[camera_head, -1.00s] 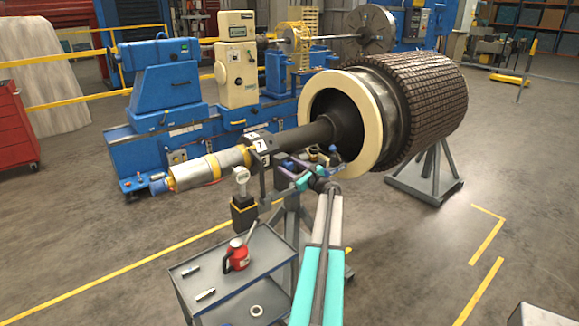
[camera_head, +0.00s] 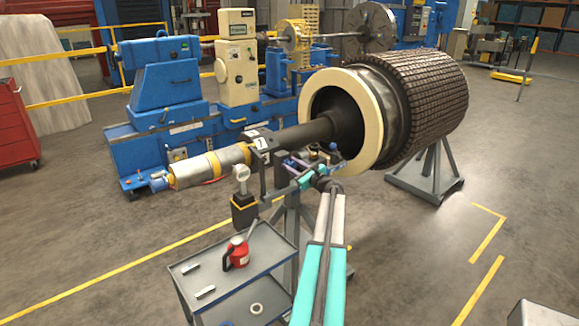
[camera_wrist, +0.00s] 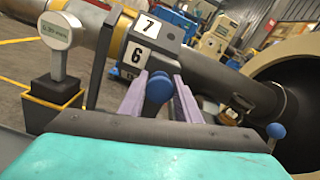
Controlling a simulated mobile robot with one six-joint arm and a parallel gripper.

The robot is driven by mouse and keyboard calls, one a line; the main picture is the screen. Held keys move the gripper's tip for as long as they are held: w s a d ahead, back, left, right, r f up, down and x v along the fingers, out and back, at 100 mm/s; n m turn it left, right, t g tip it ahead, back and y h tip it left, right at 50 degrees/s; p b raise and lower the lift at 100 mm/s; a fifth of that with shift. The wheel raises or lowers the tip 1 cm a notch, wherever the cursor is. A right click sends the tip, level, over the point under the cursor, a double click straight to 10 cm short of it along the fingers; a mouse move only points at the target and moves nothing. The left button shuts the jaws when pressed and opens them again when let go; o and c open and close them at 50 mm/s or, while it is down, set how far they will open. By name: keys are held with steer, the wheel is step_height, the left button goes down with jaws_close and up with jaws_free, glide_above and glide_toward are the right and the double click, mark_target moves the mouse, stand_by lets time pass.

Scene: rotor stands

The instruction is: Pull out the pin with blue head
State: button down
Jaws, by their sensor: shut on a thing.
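A pin with a round blue head (camera_wrist: 159,88) sits between the two purple fingers of my gripper (camera_wrist: 160,78) in the wrist view. The fingers are closed about it, beside a dark block with white labels 7 and 6 (camera_wrist: 140,44). The pin's shank is hidden behind the head and fingers. In the head view my gripper (camera_head: 295,164) is at the labelled block (camera_head: 262,145) on the rotor shaft, and the held pin is too small to make out there. A second blue ball head (camera_wrist: 276,130) stands to the right, apart from my fingers.
A large rotor (camera_head: 420,105) rests on grey stands (camera_head: 432,172) behind my arm. A round gauge on a dark box (camera_wrist: 57,60) stands left of my gripper. A grey cart (camera_head: 262,275) with a red can (camera_head: 237,252) is below left. The floor at right is mostly clear.

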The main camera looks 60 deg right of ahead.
steer(key=shift+b+v, duration=0.3)
steer(key=shift+v, duration=0.85)
steer(key=shift+f, duration=0.1)
steer(key=c, duration=1.7)
jaws_free()
steer(key=o, duration=0.4)
steer(key=shift+s+a, duration=0.1)
steer(key=shift+s, duration=0.05)
steer(key=b+v, duration=0.3)
steer(key=v, duration=1)
steer(key=shift+s+b, duration=0.3)
steer(key=shift+b, duration=0.1)
steer(key=shift+a, duration=0.15)
